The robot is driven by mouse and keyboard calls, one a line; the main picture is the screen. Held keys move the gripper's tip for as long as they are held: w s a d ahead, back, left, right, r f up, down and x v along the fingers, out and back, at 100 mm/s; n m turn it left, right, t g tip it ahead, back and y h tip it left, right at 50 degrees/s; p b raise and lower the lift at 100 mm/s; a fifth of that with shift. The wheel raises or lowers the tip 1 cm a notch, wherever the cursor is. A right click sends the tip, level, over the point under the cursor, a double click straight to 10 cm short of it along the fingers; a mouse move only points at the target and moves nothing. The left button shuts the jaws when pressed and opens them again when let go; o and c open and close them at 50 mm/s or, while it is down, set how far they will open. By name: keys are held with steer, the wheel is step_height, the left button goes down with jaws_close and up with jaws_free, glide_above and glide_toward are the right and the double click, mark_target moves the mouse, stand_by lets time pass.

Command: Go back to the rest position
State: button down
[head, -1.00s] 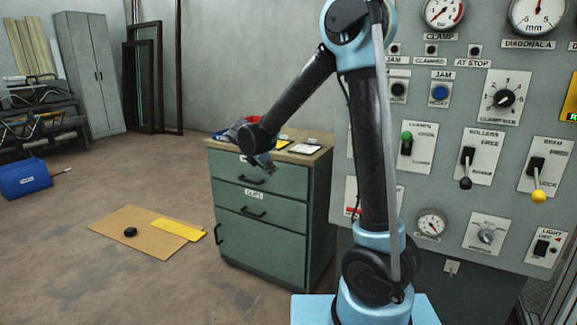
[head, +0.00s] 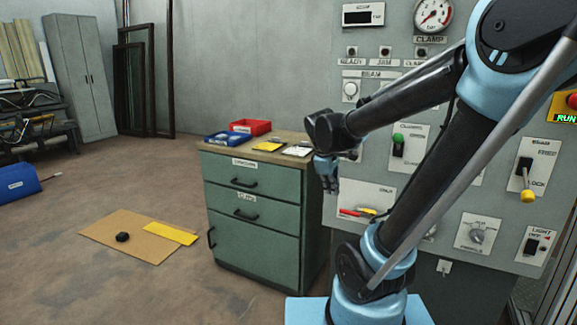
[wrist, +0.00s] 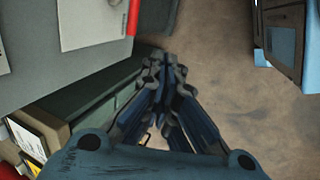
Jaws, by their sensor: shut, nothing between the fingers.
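My gripper (head: 328,188) hangs pointing down in the head view, in front of the control panel (head: 455,90) and just right of the green cabinet's top. It is shut and holds nothing. In the wrist view my gripper (wrist: 165,72) shows its fingers closed together over the brown floor (wrist: 230,75). My arm is folded, with its elbow high at the right of the head view.
The green drawer cabinet (head: 258,232) carries a blue bin (head: 225,139), a red bin (head: 250,127) and a yellow item (head: 268,146). Cardboard (head: 140,235) with a black object lies on open floor. Levers and knobs stick out from the panel.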

steer(key=s+d+f+m+y, duration=0.1)
steer(key=s+d+f+m, duration=0.1)
steer(key=s+f+m, duration=0.2)
steer(key=s+d+f+m+g+y, duration=0.1)
steer(key=s+f+m, duration=0.3)
steer(key=s+m, duration=0.4)
steer(key=shift+s+d, duration=0.8)
steer(key=shift+s, duration=1.55)
